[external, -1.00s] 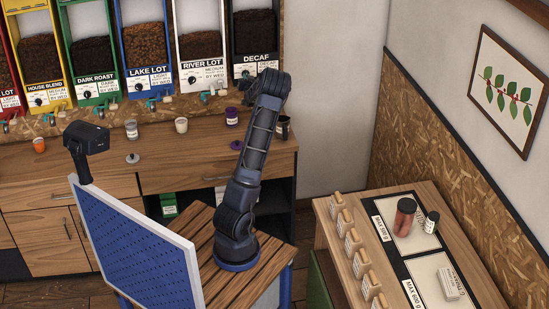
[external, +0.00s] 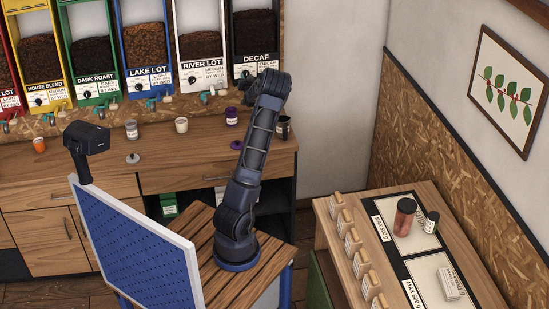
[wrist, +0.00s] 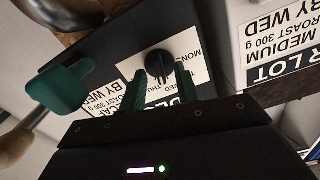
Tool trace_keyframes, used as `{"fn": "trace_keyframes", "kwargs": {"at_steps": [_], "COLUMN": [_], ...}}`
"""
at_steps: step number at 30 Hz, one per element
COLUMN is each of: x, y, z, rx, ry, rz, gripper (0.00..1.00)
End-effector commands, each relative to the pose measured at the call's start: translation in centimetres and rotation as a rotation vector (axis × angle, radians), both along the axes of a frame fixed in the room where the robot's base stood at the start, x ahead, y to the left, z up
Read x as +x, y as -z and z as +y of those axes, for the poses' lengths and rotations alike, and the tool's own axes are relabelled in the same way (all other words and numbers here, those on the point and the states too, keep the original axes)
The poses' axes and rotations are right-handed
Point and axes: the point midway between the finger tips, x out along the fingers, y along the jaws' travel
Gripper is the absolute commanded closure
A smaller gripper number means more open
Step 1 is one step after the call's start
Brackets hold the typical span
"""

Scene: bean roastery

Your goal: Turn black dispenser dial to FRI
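The black dispenser (external: 228,50), labelled DECAF, stands at the right end of the dispenser row. Its black dial (wrist: 158,62) sits on a white label in the wrist view, with MON, WED and THU legible around it, upside down. FRI is not readable, and I cannot tell which day the dial points to. My gripper (wrist: 161,72) has two green fingers, apart, with their tips close to either side of the dial. I see no clear contact. In the external view my arm's end covers part of the dispenser front, and the fingers are hidden.
A teal tap handle (wrist: 62,86) sticks out left of my fingers in the wrist view. The white RIVER LOT dispenser (external: 200,48) adjoins on the left. Cups and a purple jar (external: 232,116) stand on the counter below. A side table (external: 480,283) stands at right.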

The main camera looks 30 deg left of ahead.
Motion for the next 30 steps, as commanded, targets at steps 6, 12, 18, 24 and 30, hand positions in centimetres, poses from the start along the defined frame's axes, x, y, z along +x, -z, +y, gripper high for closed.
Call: {"fn": "trace_keyframes", "kwargs": {"at_steps": [6, 12, 18, 24, 30], "x": [-1.4, -4.0, -6.2, -7.3, -7.6], "y": [0.0, 0.0, 0.0, 0.0, 0.0], "z": [-1.5, -4.1, -6.3, -7.4, -7.6], "rx": [-0.002, -0.003, -0.002, 0.0, 0.0], "ry": [0.002, 0.002, 0.001, 0.001, 0.0], "rz": [0.0, -0.001, -0.001, 0.0, 0.0], "gripper": [0.68, 0.68, 0.68, 0.68, 0.68]}}
